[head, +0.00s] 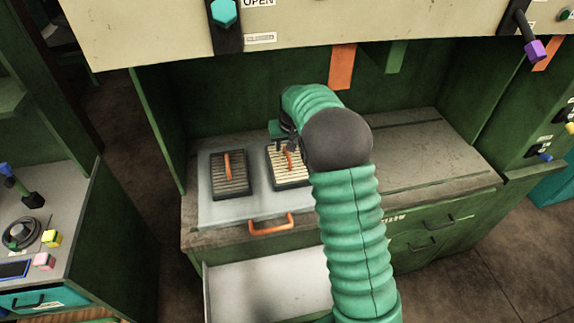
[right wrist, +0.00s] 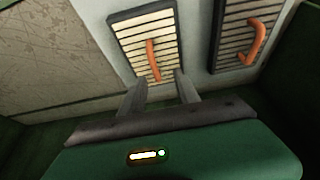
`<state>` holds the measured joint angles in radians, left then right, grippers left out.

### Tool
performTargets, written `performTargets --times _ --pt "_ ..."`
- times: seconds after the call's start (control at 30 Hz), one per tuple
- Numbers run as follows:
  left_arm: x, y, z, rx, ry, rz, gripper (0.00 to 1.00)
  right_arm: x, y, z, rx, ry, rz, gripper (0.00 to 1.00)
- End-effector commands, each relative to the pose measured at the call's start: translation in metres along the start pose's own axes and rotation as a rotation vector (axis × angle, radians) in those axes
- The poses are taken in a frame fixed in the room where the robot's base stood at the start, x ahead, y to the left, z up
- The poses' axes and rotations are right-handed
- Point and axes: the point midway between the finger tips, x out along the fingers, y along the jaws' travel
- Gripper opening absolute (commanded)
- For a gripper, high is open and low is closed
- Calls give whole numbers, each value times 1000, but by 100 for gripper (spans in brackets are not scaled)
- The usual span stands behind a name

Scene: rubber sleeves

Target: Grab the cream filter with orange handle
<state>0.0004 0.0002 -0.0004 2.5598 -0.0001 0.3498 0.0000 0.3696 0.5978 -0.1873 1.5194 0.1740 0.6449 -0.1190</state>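The cream filter (head: 276,152) is a slatted panel in a dark frame with an orange handle (head: 288,160). It lies on the pale tray, partly hidden by my right arm. In the right wrist view the cream filter (right wrist: 128,38) is ahead of my right gripper (right wrist: 159,82), with its orange handle (right wrist: 152,58) upright in the picture. The two fingers are apart and empty, and the handle's near end appears between their tips. I cannot tell whether they touch it. In the head view my right gripper (head: 291,145) is mostly hidden by its green sleeve. My left gripper is not in view.
A darker filter (head: 217,180) with an orange handle lies left of the cream one on the pale tray (head: 240,207). The tray has an orange front handle (head: 271,224). An open drawer (head: 265,285) is below. Green cabinet walls and a cream overhead panel (head: 150,35) enclose the counter.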

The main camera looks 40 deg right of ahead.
Motion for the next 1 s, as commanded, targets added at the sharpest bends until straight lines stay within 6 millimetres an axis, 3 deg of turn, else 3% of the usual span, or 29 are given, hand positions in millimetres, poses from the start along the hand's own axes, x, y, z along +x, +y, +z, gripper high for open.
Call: performTargets --times 0.1,0.27,0.5,0.8,1.0 --pt "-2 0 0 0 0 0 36 27 4 1 1 -4 0 38" --pt "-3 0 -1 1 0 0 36 43 4 0 2 0 -2 38" --pt "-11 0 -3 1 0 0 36 83 9 -4 0 -2 -1 38" --pt "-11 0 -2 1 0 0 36 92 10 -4 1 2 -2 38" --pt "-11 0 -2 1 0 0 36 92 10 -4 1 1 -2 12"
